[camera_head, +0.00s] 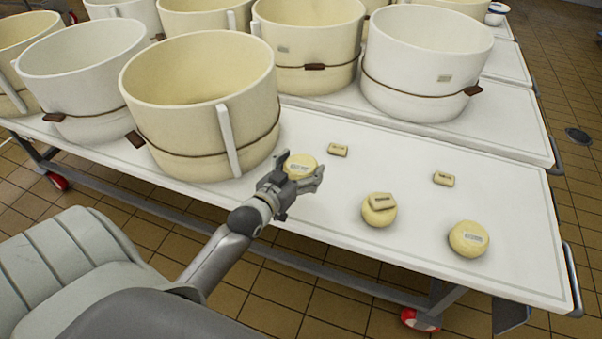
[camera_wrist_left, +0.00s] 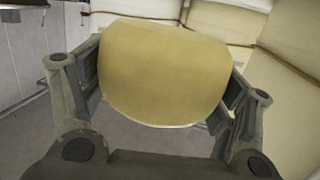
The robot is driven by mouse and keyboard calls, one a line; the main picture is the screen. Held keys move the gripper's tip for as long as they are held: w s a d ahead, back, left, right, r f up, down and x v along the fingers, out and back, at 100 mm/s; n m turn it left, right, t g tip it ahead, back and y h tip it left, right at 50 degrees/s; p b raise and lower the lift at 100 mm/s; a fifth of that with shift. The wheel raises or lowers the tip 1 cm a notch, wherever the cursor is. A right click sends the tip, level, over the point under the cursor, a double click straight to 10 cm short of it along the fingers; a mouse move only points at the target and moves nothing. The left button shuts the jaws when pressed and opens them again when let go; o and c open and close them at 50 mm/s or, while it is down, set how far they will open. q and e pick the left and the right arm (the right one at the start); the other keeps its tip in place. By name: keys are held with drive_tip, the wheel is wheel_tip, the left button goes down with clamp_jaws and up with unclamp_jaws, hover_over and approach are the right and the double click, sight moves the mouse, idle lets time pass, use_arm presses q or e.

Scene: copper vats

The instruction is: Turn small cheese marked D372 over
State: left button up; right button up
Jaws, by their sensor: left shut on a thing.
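My left gripper (camera_head: 290,181) is shut on a small round yellow cheese (camera_head: 300,165) near the front edge of the white table, beside the big cream vat. My right gripper is not in view.
Small tan blocks lie on the table (camera_head: 420,262), one (camera_head: 338,150) behind the held cheese and one (camera_head: 443,179) further right. Large cream and white vats (camera_head: 200,110) stand close behind and left of the gripper. Bare table lies between the cheeses.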

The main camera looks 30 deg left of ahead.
use_arm(q)
drive_tip(key=shift+r, duration=0.55)
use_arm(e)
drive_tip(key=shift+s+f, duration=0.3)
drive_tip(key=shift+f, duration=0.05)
